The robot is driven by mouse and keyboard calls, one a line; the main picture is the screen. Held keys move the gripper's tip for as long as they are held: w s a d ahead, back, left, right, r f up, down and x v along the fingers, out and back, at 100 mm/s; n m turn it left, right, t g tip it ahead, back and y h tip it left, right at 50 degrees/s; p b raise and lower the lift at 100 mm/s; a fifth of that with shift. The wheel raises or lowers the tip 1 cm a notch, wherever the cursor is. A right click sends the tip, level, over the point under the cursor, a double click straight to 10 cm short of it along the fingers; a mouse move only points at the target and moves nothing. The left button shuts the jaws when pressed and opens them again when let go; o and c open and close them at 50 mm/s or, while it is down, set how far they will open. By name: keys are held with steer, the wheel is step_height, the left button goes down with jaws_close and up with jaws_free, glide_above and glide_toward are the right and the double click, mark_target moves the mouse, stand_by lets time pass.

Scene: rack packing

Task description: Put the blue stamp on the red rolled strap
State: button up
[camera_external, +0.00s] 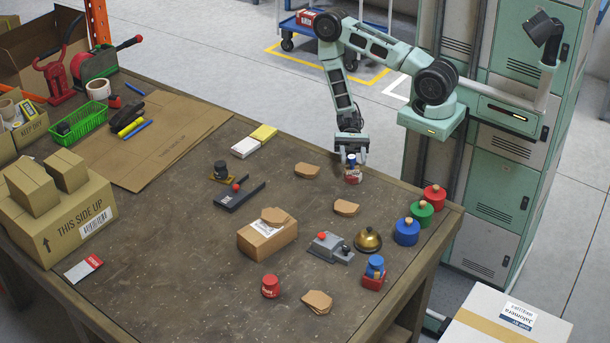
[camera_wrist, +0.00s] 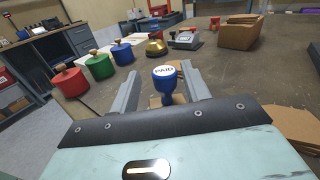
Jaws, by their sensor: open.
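The blue stamp (camera_wrist: 164,78), with a white "PAID" top, stands upright between the two fingers of my gripper (camera_wrist: 160,88) in the wrist view. The fingers are apart, with a gap on each side of it. In the external view my gripper (camera_external: 352,158) points down at the table's far side. Directly below it is a small red and white thing (camera_external: 353,175), which looks like the red rolled strap. The stamp's blue shows just above it between the fingers.
Red (camera_external: 434,197), green (camera_external: 421,212) and blue (camera_external: 406,232) knobbed pots line the right edge. A brass bell (camera_external: 367,240), a grey device (camera_external: 330,247) and a cardboard box (camera_external: 267,239) stand nearer. Brown cardboard pieces (camera_external: 346,207) lie close by. The table left of my gripper is fairly clear.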

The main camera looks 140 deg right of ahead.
steer(key=b+v, duration=0.1)
steer(key=v, duration=0.8)
steer(key=shift+s+d, duration=0.1)
steer(key=shift+s, duration=0.05)
